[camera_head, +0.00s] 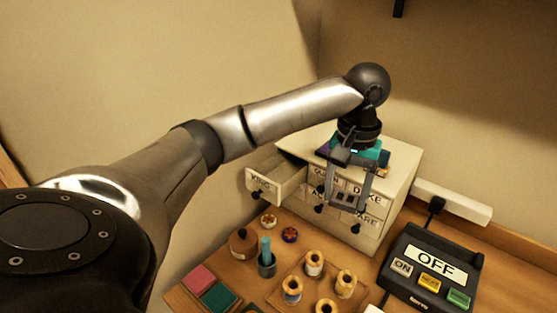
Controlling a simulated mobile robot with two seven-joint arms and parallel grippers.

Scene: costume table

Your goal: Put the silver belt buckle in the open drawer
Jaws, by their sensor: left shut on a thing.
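A white cabinet of small labelled drawers (378,208) stands at the back of the table. Its top left drawer, labelled KING (277,181), is pulled open, and part of its inside shows. My left gripper (347,205) hangs pointing down in front of the cabinet, to the right of the open drawer. It is shut on a thin grey piece at its fingertips, which looks like the silver belt buckle (346,208). The buckle's outline is hard to tell from the fingers. My right gripper is not in view.
Thread spools (314,263), a brown bottle (243,243), a cup with a blue stick (266,262) and coloured pads (219,297) crowd the front. A black OFF button box (430,264) and a white power strip (452,200) are at right. Dark and teal items lie on the cabinet top.

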